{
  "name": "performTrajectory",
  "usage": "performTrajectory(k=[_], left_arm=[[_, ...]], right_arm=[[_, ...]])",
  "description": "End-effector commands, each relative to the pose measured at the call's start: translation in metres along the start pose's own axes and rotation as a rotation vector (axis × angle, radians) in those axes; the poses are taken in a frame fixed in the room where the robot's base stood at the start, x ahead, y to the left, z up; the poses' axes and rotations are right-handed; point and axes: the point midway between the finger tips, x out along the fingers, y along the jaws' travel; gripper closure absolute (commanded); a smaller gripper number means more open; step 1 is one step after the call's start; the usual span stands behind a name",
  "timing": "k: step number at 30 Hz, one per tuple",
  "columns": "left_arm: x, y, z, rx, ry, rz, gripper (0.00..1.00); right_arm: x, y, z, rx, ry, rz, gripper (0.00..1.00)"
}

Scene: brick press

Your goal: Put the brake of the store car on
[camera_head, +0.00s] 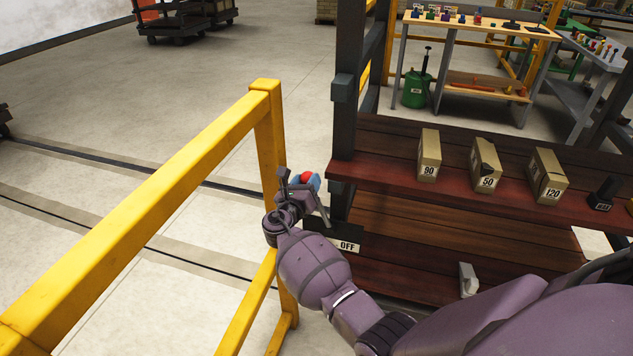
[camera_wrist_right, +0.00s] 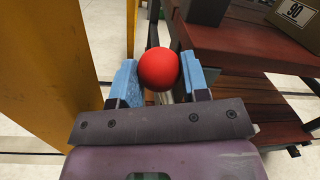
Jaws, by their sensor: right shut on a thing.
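The store car (camera_head: 400,208) is a dark wooden shelf rack on a dark frame, right of the middle in the head view. Its brake lever has a red ball knob (camera_head: 307,177), which also shows large in the right wrist view (camera_wrist_right: 159,69). A dark plate marked OFF (camera_head: 347,245) is beside the lever's lower part. My right gripper (camera_head: 305,181) is shut on the red knob, with a blue finger pad on each side of it in the right wrist view (camera_wrist_right: 158,82). The metal rod under the knob is mostly hidden. My left gripper is not in view.
A yellow rail (camera_head: 150,205) and its post (camera_head: 268,130) stand close left of my right gripper. Boxes marked 90 (camera_head: 429,155), 50 (camera_head: 486,164) and 120 (camera_head: 547,176) stand on the car's upper shelf. Floor rails (camera_head: 120,235) cross the open floor at left.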

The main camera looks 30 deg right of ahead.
Motion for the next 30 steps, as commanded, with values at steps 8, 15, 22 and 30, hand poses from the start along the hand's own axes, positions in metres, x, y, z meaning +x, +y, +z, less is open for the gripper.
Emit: performTrajectory(k=[8,15,22,30], left_arm=[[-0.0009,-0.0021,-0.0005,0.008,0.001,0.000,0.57],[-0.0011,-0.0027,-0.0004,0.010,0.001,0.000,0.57],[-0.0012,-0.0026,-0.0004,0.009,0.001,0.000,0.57],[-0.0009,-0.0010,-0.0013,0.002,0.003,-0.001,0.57]], right_arm=[[0.0000,0.0067,-0.0009,-0.040,-0.003,0.000,1.00],[-0.0004,0.0076,-0.0008,-0.042,-0.004,0.002,1.00],[-0.0006,0.0079,-0.0006,-0.041,-0.004,0.003,0.38],[-0.0007,0.0075,-0.0005,-0.039,-0.003,0.002,0.33]])
